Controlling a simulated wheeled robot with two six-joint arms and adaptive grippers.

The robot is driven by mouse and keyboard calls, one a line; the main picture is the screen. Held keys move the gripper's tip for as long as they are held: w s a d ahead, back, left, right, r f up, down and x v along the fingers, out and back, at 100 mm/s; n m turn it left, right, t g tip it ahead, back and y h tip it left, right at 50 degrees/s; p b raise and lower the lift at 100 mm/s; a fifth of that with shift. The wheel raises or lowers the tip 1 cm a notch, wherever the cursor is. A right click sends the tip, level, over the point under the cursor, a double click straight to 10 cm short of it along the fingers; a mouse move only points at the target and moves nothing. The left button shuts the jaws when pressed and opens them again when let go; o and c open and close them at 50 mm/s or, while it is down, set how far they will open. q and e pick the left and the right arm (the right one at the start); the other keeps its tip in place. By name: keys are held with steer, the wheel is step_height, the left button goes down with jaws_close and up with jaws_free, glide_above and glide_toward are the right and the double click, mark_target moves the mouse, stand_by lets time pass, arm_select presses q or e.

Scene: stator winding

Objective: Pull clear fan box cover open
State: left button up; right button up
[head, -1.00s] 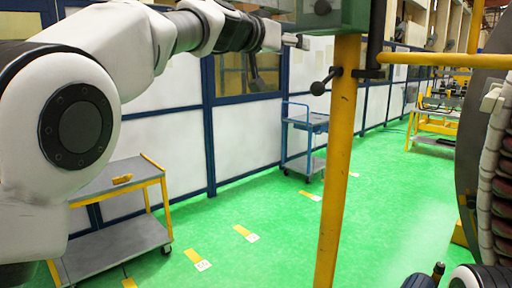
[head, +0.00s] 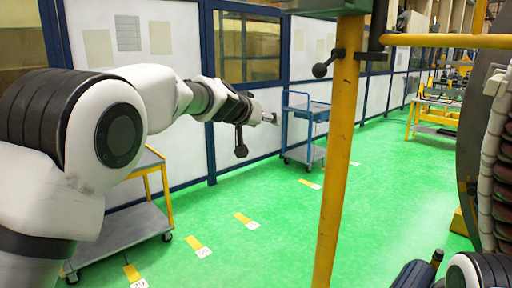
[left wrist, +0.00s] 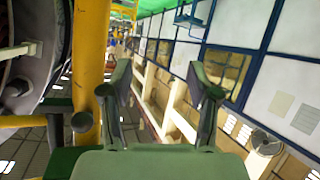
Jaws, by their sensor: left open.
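My left gripper (head: 268,117) hangs in free air left of the yellow post in the head view. In the left wrist view its two dark fingers (left wrist: 163,80) are spread wide with nothing between them. A green box edge (head: 325,5) shows at the top of the head view, beside the post. A black ball-ended handle (head: 322,69) sticks out left from the post, up and right of the gripper and apart from it. I cannot make out a clear fan box cover in either view. My right gripper is not visible; only part of that arm shows at the bottom right.
The yellow post (head: 338,170) and yellow rail (head: 445,41) stand close by. A large round machine part (head: 475,130) fills the right edge. A grey-topped cart (head: 125,229) and blue trolley (head: 305,115) stand by the wall. Green floor between them is open.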

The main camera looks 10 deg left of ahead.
arm_select(q)
step_height(320, 180, down, 7)
steer(key=a, duration=0.2)
steer(key=shift+n+g+y, duration=0.3)
steer(key=shift+g+y, duration=0.1)
steer(key=shift+w+r, duration=0.1)
